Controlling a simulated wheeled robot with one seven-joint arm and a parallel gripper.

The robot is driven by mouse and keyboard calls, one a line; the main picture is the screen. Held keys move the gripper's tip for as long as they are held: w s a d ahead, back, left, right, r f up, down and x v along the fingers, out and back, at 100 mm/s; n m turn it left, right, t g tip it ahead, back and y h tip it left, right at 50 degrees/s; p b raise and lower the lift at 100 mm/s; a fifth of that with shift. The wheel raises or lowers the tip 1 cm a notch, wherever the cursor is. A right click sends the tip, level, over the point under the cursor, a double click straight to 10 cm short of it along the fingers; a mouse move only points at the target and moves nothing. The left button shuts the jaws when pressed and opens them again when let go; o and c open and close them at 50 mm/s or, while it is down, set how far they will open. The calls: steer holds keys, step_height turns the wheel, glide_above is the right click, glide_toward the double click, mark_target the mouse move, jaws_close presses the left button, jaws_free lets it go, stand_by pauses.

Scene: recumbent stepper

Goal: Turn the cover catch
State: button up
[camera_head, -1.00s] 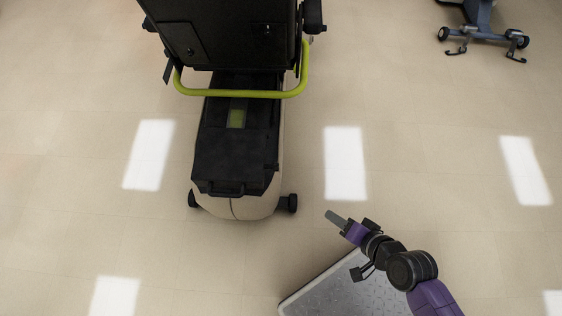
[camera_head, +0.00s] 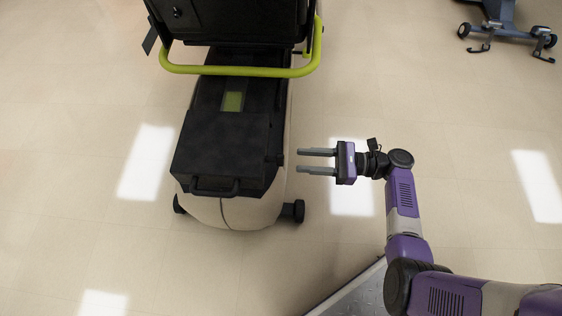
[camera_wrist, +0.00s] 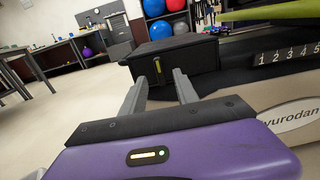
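The black cover (camera_head: 222,140) sits on the rear housing of the recumbent stepper, lying flat and shut, with a handle (camera_head: 215,187) at its near end. A small dark part (camera_head: 280,158) on the cover's right side, facing my gripper, looks like the catch; its turn angle is too small to tell. My gripper (camera_head: 315,161) is open and empty, its two fingers pointing left at that side, with a short gap between. In the wrist view, the black box side (camera_wrist: 205,62) is ahead of my gripper (camera_wrist: 159,78), and a thin yellowish upright piece shows near the right finger.
A yellow-green bar (camera_head: 240,71) and the black seat back are beyond the cover. A wheel (camera_head: 293,211) sticks out at the housing's near right. The wrist view shows tables (camera_wrist: 40,50) and exercise balls (camera_wrist: 155,8) behind.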

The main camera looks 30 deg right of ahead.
mark_target(281, 160)
steer(key=shift+b+x, duration=0.85)
steer(key=shift+x, duration=2.7)
jaws_close()
